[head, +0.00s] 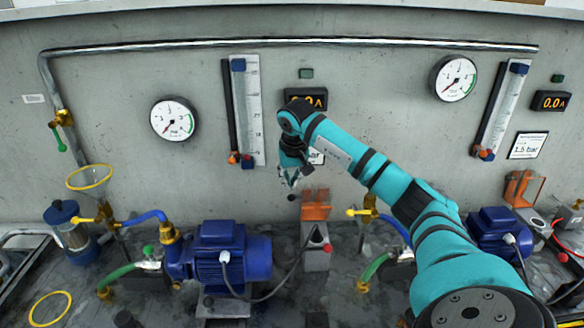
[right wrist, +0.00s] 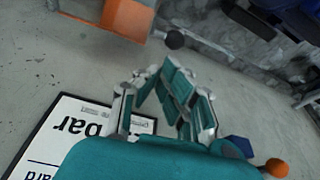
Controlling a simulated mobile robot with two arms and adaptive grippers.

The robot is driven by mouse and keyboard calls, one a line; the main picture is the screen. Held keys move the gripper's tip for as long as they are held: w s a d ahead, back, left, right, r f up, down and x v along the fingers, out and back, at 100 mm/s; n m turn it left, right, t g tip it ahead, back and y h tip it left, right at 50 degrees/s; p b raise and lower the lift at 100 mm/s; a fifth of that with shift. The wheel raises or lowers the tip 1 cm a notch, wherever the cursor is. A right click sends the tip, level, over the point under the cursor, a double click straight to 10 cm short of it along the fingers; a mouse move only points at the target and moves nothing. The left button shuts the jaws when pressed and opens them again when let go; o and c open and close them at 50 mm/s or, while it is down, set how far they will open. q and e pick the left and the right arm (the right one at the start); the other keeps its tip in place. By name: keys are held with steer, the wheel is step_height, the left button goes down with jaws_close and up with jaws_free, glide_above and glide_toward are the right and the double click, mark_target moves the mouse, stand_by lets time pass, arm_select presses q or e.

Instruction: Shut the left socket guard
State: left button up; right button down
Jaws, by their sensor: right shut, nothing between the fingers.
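The left socket guard (head: 316,205) is an orange flap standing raised above its grey socket box (head: 316,259). A dark round knob (head: 291,197) sticks out at its left side. My right gripper (head: 291,182) is shut and empty, just above and left of the guard, close to the knob but seemingly apart from it. In the right wrist view the orange guard (right wrist: 112,17) and its dark knob (right wrist: 174,39) lie beyond my fingers. My arm covers none of the guard in the head view. My left gripper is out of view.
A blue pump (head: 230,255) stands left of the socket box, with a black cable (head: 290,270) running toward the box. A yellow-handled valve (head: 368,212) is close on the right. Another orange guard (head: 522,188) stands far right. The wall sign (right wrist: 75,135) is near my fingers.

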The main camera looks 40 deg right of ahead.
steer(key=shift+x, duration=1.05)
